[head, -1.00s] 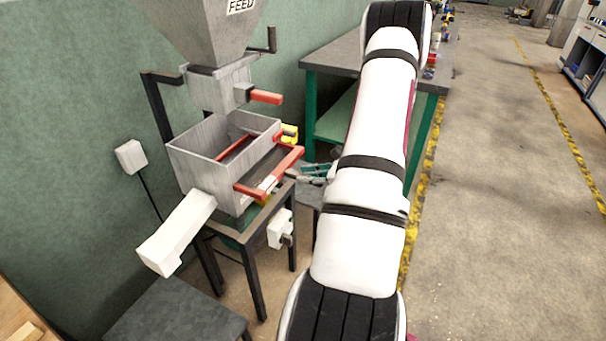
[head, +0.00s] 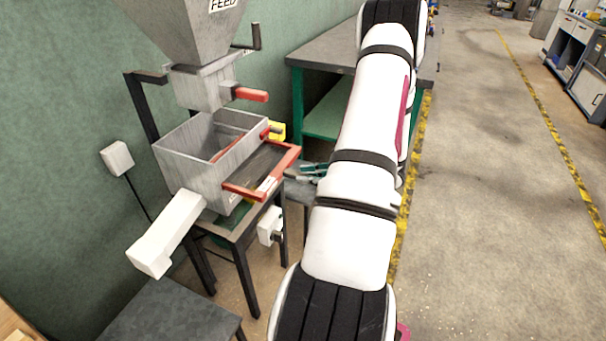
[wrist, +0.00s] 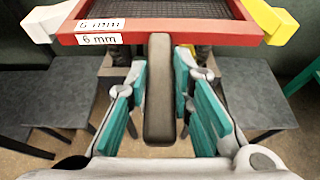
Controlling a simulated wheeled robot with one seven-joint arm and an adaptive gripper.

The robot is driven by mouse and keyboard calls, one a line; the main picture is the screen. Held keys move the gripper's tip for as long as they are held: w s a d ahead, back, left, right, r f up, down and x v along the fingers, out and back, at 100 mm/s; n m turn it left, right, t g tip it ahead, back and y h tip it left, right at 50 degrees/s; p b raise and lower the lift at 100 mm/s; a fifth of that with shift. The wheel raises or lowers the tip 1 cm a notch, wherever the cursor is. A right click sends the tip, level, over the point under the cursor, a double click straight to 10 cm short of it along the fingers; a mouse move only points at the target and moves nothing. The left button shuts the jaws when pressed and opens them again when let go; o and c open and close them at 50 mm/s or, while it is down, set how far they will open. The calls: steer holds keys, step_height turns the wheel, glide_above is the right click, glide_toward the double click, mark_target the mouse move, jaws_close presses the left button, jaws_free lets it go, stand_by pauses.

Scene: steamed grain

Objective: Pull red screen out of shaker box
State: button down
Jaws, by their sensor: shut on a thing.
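The red-framed screen (head: 285,164) with dark mesh sticks part-way out of the right side of the grey shaker box (head: 184,166) in the head view. Its inner part is still within the box. In the wrist view the screen's red front (wrist: 190,32) carries a "6 mm" label and spans the top. A grey-brown handle (wrist: 160,110) runs from it toward me. My gripper (wrist: 161,78) has its teal-padded fingers on both sides of this handle and is shut on it. In the head view my gripper (head: 306,173) is small, just right of the screen's front; my arm hides part of it.
A grey feed hopper (head: 190,35) with a red handle (head: 250,95) hangs over the box. A yellow part (head: 277,131) and a white chute (head: 165,235) flank the box. A workbench (head: 318,50) stands behind my arm. Open floor (head: 490,200) lies to the right.

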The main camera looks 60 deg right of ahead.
steer(key=s, duration=0.7)
steer(key=shift+s+d+p, duration=0.15)
steer(key=shift+d+p, duration=0.1)
steer(key=shift+p, duration=0.15)
stand_by(0.5)
steer(key=s+p, duration=0.1)
steer(key=s, duration=0.7)
steer(key=shift+d, duration=0.35)
steer(key=shift+r, duration=0.1)
stand_by(0.5)
